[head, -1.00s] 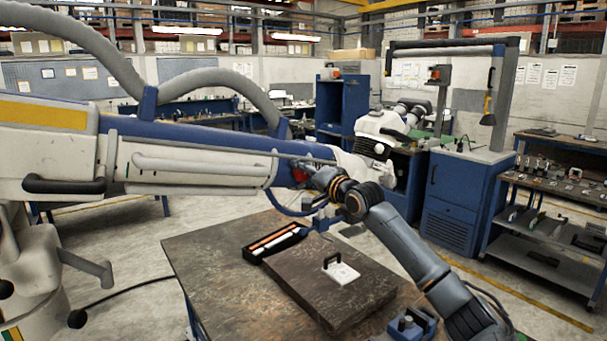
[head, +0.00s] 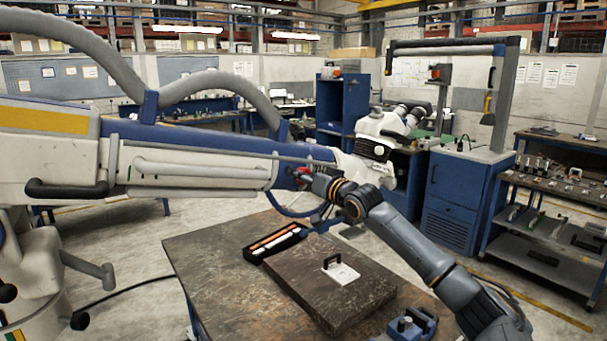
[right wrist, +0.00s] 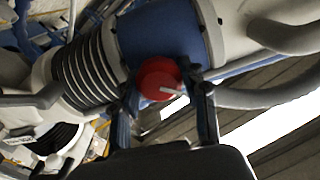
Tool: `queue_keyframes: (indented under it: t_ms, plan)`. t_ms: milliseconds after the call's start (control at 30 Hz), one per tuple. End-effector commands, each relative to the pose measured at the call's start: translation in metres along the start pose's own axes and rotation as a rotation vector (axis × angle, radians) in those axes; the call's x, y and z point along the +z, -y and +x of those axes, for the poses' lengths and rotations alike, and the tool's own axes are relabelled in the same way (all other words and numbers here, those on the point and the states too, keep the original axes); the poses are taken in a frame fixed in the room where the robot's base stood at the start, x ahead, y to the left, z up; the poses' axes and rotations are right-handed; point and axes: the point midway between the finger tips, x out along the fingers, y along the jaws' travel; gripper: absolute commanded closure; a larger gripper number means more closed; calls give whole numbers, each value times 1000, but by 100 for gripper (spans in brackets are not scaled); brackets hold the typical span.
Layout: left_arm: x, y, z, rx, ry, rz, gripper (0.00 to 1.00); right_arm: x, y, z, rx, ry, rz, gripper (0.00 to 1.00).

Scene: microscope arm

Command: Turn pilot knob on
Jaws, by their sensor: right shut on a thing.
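In the head view only a small red part of the knob (head: 303,171) shows. My right gripper (head: 309,176) is at the knob, on the near side of the arm. In the right wrist view its fingers (right wrist: 165,93) stand on either side of the knob, shut on it. My left gripper is not in view.
Below my right arm is a worktable (head: 215,265) with a dark slab (head: 320,290), a black tray of bars (head: 272,243) and a white block with a handle (head: 340,274). A blue cabinet (head: 452,205) and shelves stand at the right.

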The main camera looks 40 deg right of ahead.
Motion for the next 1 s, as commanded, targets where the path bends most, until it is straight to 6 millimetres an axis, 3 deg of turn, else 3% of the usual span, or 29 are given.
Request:
queue_keyframes:
  t_ms: [600,1000]
  plan:
    - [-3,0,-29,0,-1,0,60,-2,2,0,0,1,-583,87]
    - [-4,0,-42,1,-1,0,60,0,3,0,0,-1,-865,87]
